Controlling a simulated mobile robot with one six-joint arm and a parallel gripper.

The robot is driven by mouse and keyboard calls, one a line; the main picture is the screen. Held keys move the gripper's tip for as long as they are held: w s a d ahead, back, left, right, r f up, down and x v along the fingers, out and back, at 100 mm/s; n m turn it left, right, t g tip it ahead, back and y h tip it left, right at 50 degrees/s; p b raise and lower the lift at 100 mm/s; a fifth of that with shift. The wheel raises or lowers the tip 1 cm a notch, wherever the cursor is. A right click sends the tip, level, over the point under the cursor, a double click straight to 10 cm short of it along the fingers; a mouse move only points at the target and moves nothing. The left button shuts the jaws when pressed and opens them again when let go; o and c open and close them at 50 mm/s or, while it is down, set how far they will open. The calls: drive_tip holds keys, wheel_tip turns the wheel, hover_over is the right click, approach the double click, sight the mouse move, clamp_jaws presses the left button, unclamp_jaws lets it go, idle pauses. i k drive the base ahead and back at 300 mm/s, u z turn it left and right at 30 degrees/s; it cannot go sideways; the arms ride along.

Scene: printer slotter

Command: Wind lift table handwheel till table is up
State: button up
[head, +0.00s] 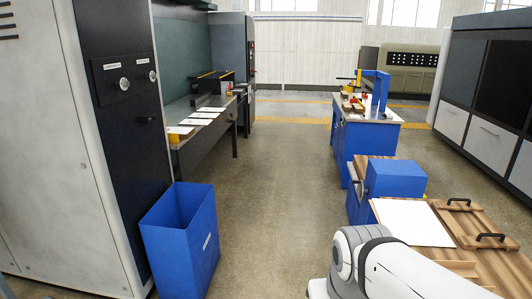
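I cannot pick out the lift table handwheel for sure. A small round grey part (361,188) shows at the left side of a blue block-shaped unit (395,179) at the right; it may be a wheel, but it is too small to tell. The height of any lift table cannot be told from this view. A white and grey part of my arm fills the bottom right and hides part of the wooden bench top. My gripper is outside the picture.
A blue bin (180,240) stands beside a dark cabinet panel (110,140) with two labelled knobs. The wooden bench top (490,222) carries a white sheet (412,222) and black handles. A blue bench (368,135) stands behind. The floor aisle (275,190) between is clear.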

sight(361, 191)
drive_tip(key=z, duration=0.25)
drive_tip(key=i, duration=1.6)
drive_tip(key=z, duration=0.5)
drive_tip(key=i, duration=1.65)
drive_tip(key=z, duration=0.25)
